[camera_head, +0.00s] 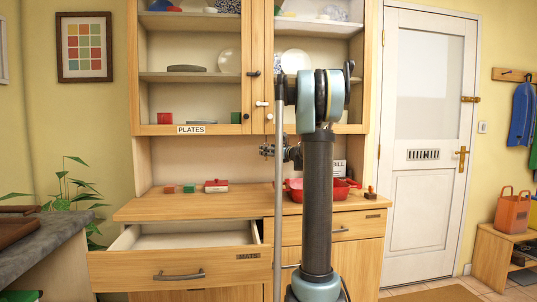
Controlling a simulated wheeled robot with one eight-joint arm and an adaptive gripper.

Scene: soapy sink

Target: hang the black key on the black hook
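My gripper (267,150) shows small in front of the hutch's back panel, above the counter and left of my arm's dark column. Its fingers point left; they are too small to tell whether they are open or shut, or whether they hold anything. A small black fitting (253,74) sits on the upper cabinet's middle frame, above and left of my gripper; I cannot tell whether it is a hook. Small pale fittings (262,103) are below it. I cannot make out a black key. My arm hides part of the right cabinet.
An open drawer (180,267) labelled MATS juts out below the wooden counter (225,205). A dark worktop (40,238) is at left, a white door (405,200) at right.

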